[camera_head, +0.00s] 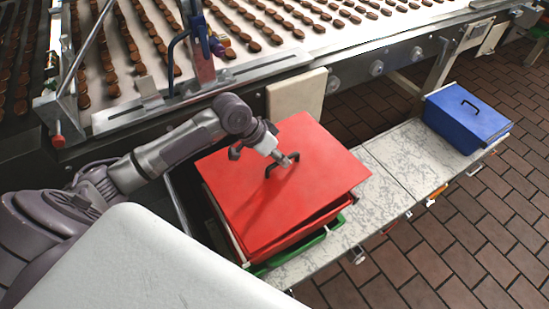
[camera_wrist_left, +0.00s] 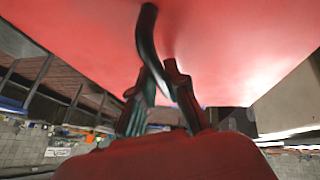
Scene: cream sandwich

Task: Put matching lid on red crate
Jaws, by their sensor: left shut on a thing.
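A flat red lid (camera_head: 250,200) with a dark arched handle (camera_head: 283,166) is over a red crate (camera_head: 312,226). The lid looks slightly skewed, and a dark gap shows under its front right edge. I cannot tell whether it touches the crate's rim. My left gripper (camera_head: 288,160) is shut on the handle, reaching in from the left. In the left wrist view the lid (camera_wrist_left: 230,50) fills the top, and the gripper fingers (camera_wrist_left: 160,95) close around the dark handle (camera_wrist_left: 147,40). Most of the crate is hidden under the lid. My right gripper is not in view.
A green crate (camera_head: 335,222) shows beneath the red crate. A speckled grey bench (camera_head: 410,160) runs to the right, bare up to a lidded blue crate (camera_head: 468,118). A conveyor (camera_head: 230,60) with rows of brown biscuits lies behind. A cream panel (camera_head: 297,98) stands close behind the lid.

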